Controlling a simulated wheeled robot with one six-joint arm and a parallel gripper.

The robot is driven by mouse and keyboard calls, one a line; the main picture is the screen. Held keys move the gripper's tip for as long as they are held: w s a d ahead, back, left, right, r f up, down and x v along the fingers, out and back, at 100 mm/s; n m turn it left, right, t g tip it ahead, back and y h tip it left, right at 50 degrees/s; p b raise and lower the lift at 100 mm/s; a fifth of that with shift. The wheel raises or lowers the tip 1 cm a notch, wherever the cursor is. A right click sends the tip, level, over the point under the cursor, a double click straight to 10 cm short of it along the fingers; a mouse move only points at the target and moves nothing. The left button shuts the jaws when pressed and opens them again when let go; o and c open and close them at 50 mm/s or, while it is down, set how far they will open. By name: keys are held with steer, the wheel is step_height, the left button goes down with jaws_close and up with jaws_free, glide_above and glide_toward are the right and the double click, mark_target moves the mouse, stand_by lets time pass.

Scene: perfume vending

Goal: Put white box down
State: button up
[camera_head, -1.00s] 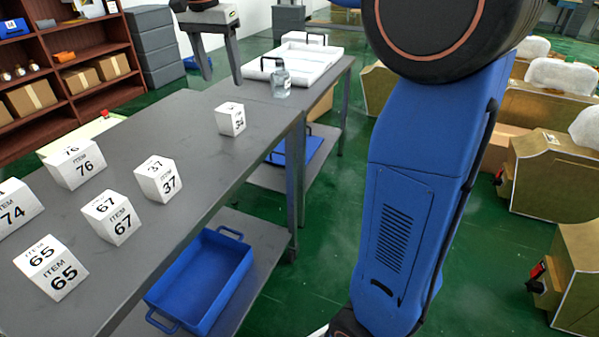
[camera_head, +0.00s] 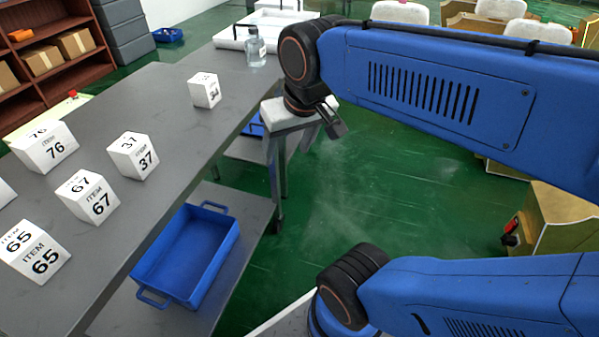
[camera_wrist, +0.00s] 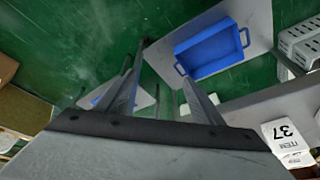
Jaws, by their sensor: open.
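Several white boxes with printed item numbers stand apart on the grey table at the left in the head view: 34 (camera_head: 205,91), 37 (camera_head: 133,156), 76 (camera_head: 45,147), 67 (camera_head: 88,196) and 65 (camera_head: 34,250). Which of them is the task's box I cannot tell. Box 37 also shows at the right in the wrist view (camera_wrist: 287,137). My gripper (camera_head: 295,140) is off the table's right edge, right of box 34, apart from it. In the wrist view my gripper (camera_wrist: 163,68) has its two fingers spread, with nothing held between them.
The grey table (camera_head: 160,100) has bare room around the boxes. A clear bottle (camera_head: 256,48) stands farther back, near white trays. An empty blue tray (camera_head: 187,255) lies on the lower shelf. Green floor (camera_head: 390,190) is clear right of the table; brown cartons stand beyond.

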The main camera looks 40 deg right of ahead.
steer(key=s+f+n, duration=0.1)
steer(key=s+f, duration=0.3)
steer(key=shift+d+f+t, duration=0.2)
steer(key=shift+f+t, duration=0.1)
steer(key=shift+f, duration=0.1)
